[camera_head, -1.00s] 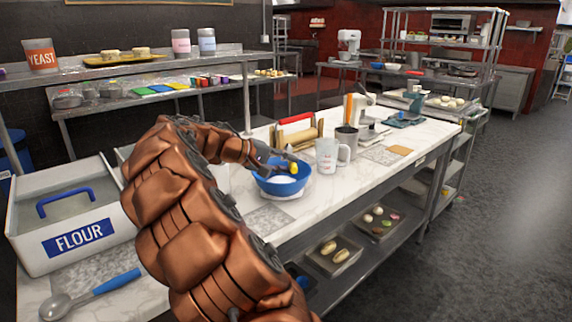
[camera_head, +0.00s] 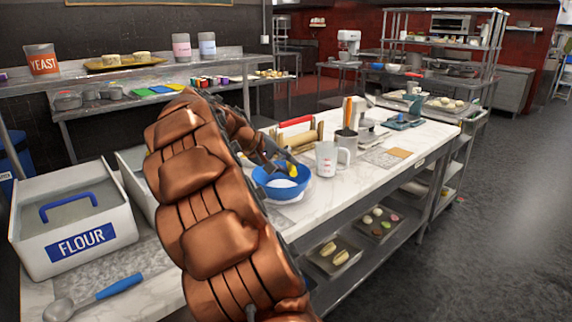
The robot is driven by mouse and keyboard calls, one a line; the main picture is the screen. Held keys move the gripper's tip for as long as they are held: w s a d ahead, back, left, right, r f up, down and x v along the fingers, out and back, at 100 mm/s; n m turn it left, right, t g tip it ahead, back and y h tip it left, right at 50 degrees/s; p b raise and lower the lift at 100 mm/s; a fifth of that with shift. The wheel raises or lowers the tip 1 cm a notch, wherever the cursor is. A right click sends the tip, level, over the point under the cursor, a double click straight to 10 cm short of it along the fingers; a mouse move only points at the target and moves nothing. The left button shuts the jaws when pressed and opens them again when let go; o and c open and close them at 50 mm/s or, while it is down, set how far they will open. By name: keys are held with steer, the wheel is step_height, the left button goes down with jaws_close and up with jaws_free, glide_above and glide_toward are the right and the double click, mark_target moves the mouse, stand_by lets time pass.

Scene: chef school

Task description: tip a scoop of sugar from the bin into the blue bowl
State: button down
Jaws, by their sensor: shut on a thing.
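The blue bowl (camera_head: 263,188) stands on the marble worktop with white contents (camera_head: 281,183) in it. My gripper (camera_head: 288,165) is just over the bowl's far side. It is shut on a small yellow-handled thing (camera_head: 293,170), likely the scoop; its head is too small and covered to make out. A second white bin (camera_head: 135,182) stands behind my arm, next to the flour bin. Its label and most of its inside are hidden, so I cannot tell whether it holds the sugar.
The flour bin (camera_head: 115,236) and a blue-handled spoon (camera_head: 120,286) are at the front left. Bare worktop (camera_head: 322,197) lies in front of the jug.

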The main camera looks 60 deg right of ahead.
steer(key=shift+r+m+t+y+p, duration=0.3)
steer(key=shift+r+t+y+p, duration=0.2)
steer(key=shift+t+y, duration=0.45)
steer(key=shift+r+m+t+y+p, duration=0.3)
steer(key=shift+r+t+y+p, duration=0.3)
steer(key=shift+t, duration=0.5)
steer(key=shift+r+m+t+y+p, duration=0.3)
steer(key=shift+r+t+y+p, duration=0.1)
steer(key=shift+t+y, duration=0.55)
